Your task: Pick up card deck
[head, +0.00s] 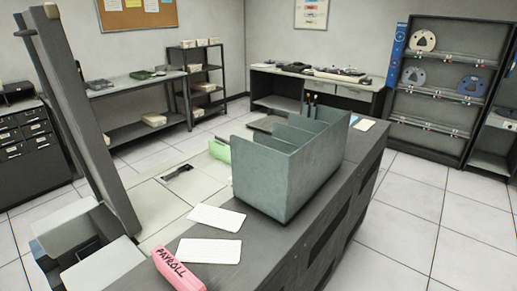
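A pink block lettered PAYROLL (180,270), which looks like a card deck, lies at the near left edge of the dark counter (262,236). The frame's bottom edge cuts it off slightly. A light green block (219,150), perhaps another deck, shows partly behind the tray at the counter's far left edge. I cannot read any lettering on it.
A grey-green divided tray (262,180) stands on the counter. Two white cards (217,217) (209,251) lie flat before it. A tall grey panel (85,115) rises at left. Shelves (135,104) and a reel rack (435,92) line the walls. Tiled floor (420,215) is clear at right.

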